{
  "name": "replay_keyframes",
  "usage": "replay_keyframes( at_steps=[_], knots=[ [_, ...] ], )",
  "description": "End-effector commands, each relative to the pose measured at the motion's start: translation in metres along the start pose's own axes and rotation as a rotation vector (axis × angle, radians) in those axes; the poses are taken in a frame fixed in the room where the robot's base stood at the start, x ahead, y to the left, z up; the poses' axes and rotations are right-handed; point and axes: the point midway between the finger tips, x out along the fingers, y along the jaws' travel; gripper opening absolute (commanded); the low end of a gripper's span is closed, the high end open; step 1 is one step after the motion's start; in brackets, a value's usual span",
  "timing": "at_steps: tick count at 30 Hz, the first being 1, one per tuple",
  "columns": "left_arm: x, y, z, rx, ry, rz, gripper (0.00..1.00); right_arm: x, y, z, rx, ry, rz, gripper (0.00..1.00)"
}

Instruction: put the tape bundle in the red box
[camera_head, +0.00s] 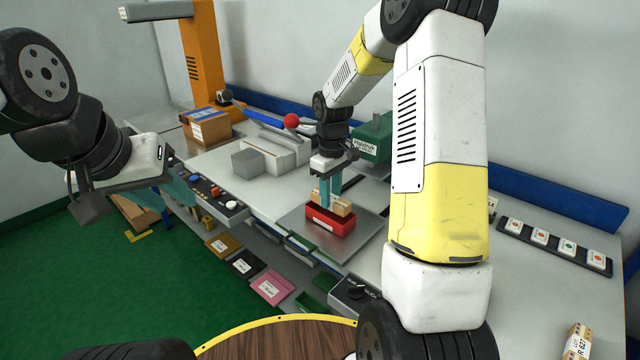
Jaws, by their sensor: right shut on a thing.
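The red box (330,224) stands on a grey metal plate on the bench, with a white label on its front. The tan tape bundle (343,206) is at the box's opening, its top showing above the rim; its lower part is hidden by the front wall. My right gripper (328,201) points down over the box, its teal fingers shut on the bundle. I cannot tell whether the bundle touches the box floor. My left gripper (180,190) hangs at the left, away from the box; its teal fingers are seen edge-on and their gap is unclear.
A grey plate (372,228) surrounds the box. A red-knobbed lever (291,121), a grey block (248,162) and a green machine (372,140) stand behind it. A cardboard box (207,127) is at the back left. A card strip (555,246) lies at right.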

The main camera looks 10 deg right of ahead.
Motion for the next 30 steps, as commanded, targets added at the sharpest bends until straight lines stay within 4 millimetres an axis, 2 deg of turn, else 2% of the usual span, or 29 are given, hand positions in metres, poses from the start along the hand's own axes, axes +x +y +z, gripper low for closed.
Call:
replay_keyframes(
  at_steps=[21, 22, 24, 26, 30],
  knots=[
    [0.0000, 0.0000, 0.0000, 0.000, 0.000, 0.000, 0.36, 0.0017, 0.0001, -0.0001, 0.000, 0.000, 0.000, 0.00],
    [0.0000, 0.0000, 0.0000, 0.000, 0.000, 0.000, 0.36, 0.0017, 0.0001, -0.0001, 0.000, 0.000, 0.000, 0.32],
    [0.0000, 0.0000, 0.0000, 0.000, 0.000, 0.000, 0.36, 0.0017, 0.0001, -0.0001, 0.000, 0.000, 0.000, 0.46],
    [0.0000, 0.0000, 0.0000, 0.000, 0.000, 0.000, 0.36, 0.0017, 0.0001, -0.0001, 0.000, 0.000, 0.000, 0.56],
    [0.0000, 0.0000, 0.0000, 0.000, 0.000, 0.000, 0.36, 0.0017, 0.0001, -0.0001, 0.000, 0.000, 0.000, 0.56]
  ],
)
